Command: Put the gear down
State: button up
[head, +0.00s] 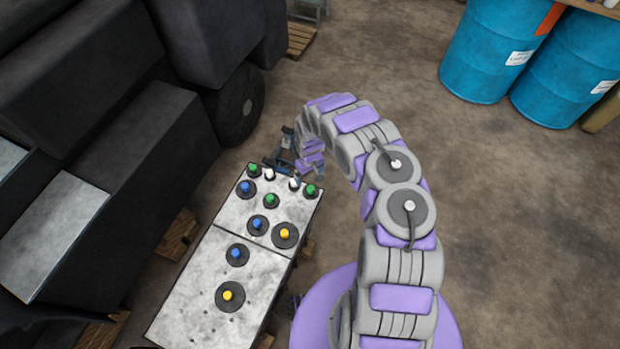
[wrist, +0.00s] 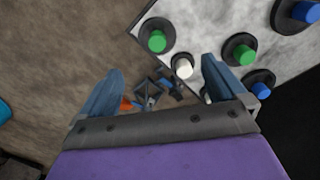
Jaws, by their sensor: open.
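Several black round gear-like discs with coloured centres sit on a grey metal board (head: 190,307). They include a large disc with a yellow centre (head: 285,235), one with a blue centre (head: 237,254) and a green-centred one (wrist: 157,38). I cannot tell which is the task's gear. My gripper (wrist: 162,68) is open, with nothing held between its blue-grey fingers. In the wrist view, a white peg (wrist: 182,66) at the board's edge shows between the fingers, nearer the right one. In the head view, my gripper (head: 284,150) is at the board's far end, partly hidden by my arm.
A big dark machine (head: 130,120) with a black wheel (head: 237,105) stands left of the board. Two blue drums (head: 494,48) stand at the back right. A wooden pallet (head: 299,38) lies at the back. The concrete floor (head: 520,210) at right is clear.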

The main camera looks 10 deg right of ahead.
jog(key=s+d+r+m+h, duration=0.1)
jog(key=s+d+r, duration=0.15)
jog(key=r, duration=0.65)
jog(key=s+d+r+m+h, duration=0.1)
jog(key=d+r, duration=0.3)
jog(key=r, duration=0.4)
jog(key=s+d+r, duration=0.1)
jog(key=d+r, duration=0.2)
jog(key=r, duration=0.6)
jog(key=s+a+r+m+g, duration=0.1)
jog(key=s+a+r+m, duration=0.1)
jog(key=s+r, duration=1.15)
jog(key=s+a+r, duration=0.2)
jog(key=s+r, duration=0.1)
jog(key=s, duration=0.5)
jog(key=s+a+r+y, duration=0.1)
jog(key=s+a+r, duration=0.2)
jog(key=s, duration=0.5)
jog(key=s+a+r+y, duration=0.1)
jog(key=s+r, duration=0.3)
jog(key=s, duration=0.4)
jog(key=shift+a+g, duration=0.4)
jog(key=shift+a, duration=0.35)
